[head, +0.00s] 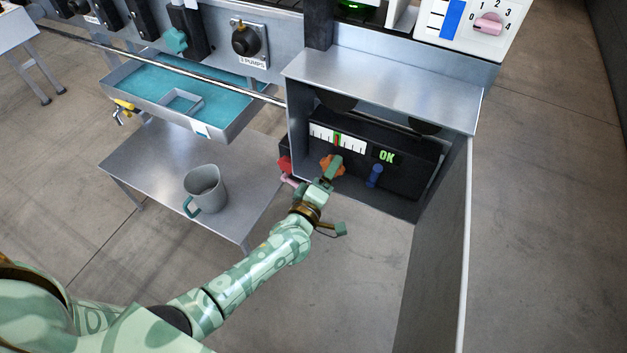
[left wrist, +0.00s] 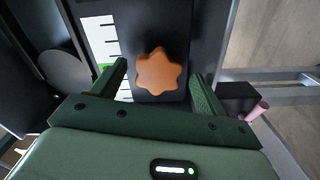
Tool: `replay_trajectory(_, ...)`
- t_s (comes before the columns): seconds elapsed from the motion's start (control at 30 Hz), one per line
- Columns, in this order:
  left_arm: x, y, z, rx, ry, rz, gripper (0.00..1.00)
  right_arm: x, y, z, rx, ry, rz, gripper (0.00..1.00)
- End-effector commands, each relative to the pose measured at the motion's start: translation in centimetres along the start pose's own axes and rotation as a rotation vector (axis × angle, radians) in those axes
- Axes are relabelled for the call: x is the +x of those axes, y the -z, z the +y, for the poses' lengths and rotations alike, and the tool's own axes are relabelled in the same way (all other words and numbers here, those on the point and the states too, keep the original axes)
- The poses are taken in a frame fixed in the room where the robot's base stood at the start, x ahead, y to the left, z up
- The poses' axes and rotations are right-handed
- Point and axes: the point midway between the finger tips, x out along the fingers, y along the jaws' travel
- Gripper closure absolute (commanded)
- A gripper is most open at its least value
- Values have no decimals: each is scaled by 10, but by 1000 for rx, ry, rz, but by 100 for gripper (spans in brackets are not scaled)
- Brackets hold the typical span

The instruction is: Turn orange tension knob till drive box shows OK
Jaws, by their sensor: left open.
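The orange star-shaped tension knob (head: 331,165) is on the front of the black drive box (head: 408,168) inside a grey housing. The box's display (head: 387,157) shows green OK. A white scale (head: 322,134) with a green band and a red pointer is above the knob; the pointer is at the green band. My left gripper (head: 334,168) is at the knob, partly covering it. In the left wrist view the knob (left wrist: 161,73) sits between the two spread fingers (left wrist: 160,82), with gaps on both sides. My right gripper is not in view.
A blue knob (head: 375,174) is to the right of the orange one, and a red part (head: 284,164) is at the box's left. A metal flap (head: 385,88) overhangs the box. A grey mug (head: 205,187) stands on a low table (head: 150,160) below a teal-lined tray (head: 235,118).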

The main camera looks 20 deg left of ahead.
Motion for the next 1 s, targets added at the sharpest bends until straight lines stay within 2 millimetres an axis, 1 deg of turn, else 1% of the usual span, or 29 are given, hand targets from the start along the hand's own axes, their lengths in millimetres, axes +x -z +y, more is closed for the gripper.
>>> replay_trajectory(0.07,-16,1,4,0,0,-1,26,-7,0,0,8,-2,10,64)
replay_trajectory(0.17,-42,2,5,1,0,-1,26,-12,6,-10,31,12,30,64)
replay_trajectory(0.2,-53,2,5,1,0,-1,26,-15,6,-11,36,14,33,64)
replay_trajectory(0.4,-107,1,4,0,0,-1,26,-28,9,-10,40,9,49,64)
replay_trajectory(0.53,-132,1,2,-1,2,0,26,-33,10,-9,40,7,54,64)
replay_trajectory(0.6,-141,1,2,0,1,0,26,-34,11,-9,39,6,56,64)
replay_trajectory(0.7,-149,1,1,-1,1,0,26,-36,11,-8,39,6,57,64)
replay_trajectory(0.8,-152,0,0,-1,1,0,26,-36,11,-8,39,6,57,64)
replay_trajectory(1.0,-152,0,0,-1,1,0,26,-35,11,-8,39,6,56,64)
